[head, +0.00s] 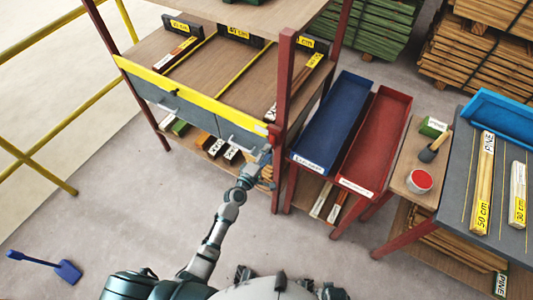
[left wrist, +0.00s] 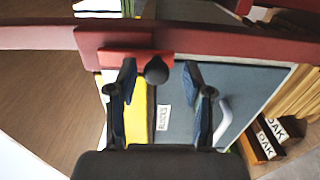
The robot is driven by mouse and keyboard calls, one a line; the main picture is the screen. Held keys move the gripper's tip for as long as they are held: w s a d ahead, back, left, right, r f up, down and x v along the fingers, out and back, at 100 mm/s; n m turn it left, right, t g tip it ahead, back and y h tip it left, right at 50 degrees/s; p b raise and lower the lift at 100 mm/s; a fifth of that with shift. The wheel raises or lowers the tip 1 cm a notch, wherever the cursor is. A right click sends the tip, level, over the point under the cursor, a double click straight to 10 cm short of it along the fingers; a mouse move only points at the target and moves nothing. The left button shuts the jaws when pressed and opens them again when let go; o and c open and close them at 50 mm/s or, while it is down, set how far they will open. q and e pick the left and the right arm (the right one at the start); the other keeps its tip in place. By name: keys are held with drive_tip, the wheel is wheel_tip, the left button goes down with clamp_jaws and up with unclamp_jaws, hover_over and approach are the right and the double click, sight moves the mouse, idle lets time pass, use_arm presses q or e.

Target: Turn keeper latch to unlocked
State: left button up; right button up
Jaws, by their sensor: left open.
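The keeper latch appears as a red bar with a round black knob (left wrist: 156,71) in the left wrist view, on the dark red post beside the yellow strip. In the head view a small red part, probably the same latch (head: 273,131), shows at the right end of the yellow rail. My left gripper (head: 263,160) is just in front of the rack's right post. Its two fingers (left wrist: 159,80) are open, one on each side of the black knob, with gaps visible. Whether they touch the red bar is unclear. My right gripper is not in view.
A grey drawer front (left wrist: 180,110) with a pale handle (left wrist: 223,122) lies beside the latch. The dark red post (head: 284,100) stands close to my gripper. Blue (head: 334,112) and red (head: 378,140) trays stand to the right. The floor at left is mostly clear.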

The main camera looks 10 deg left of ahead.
use_arm(q)
drive_tip(key=v, duration=1.2)
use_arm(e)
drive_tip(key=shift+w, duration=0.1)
use_arm(q)
drive_tip(key=s+f+m+g+y, duration=0.1)
drive_tip(key=s+f+m+g, duration=0.35)
drive_tip(key=f, duration=0.65)
drive_tip(key=s+f+m+g, duration=0.3)
drive_tip(key=s+f+m, duration=0.15)
drive_tip(key=f, duration=0.65)
drive_tip(key=s+a+f+m+g+y, duration=0.2)
drive_tip(key=s+a+f+m+g, duration=0.1)
drive_tip(key=s+f, duration=0.4)
drive_tip(key=s+a+f+m+g+y, duration=0.3)
drive_tip(key=s+f, duration=0.5)
drive_tip(key=s, duration=0.5)
drive_tip(key=shift+s+f+m+g+p, duration=0.2)
drive_tip(key=shift+s+m+g+p, duration=0.2)
drive_tip(key=shift+m+g, duration=0.45)
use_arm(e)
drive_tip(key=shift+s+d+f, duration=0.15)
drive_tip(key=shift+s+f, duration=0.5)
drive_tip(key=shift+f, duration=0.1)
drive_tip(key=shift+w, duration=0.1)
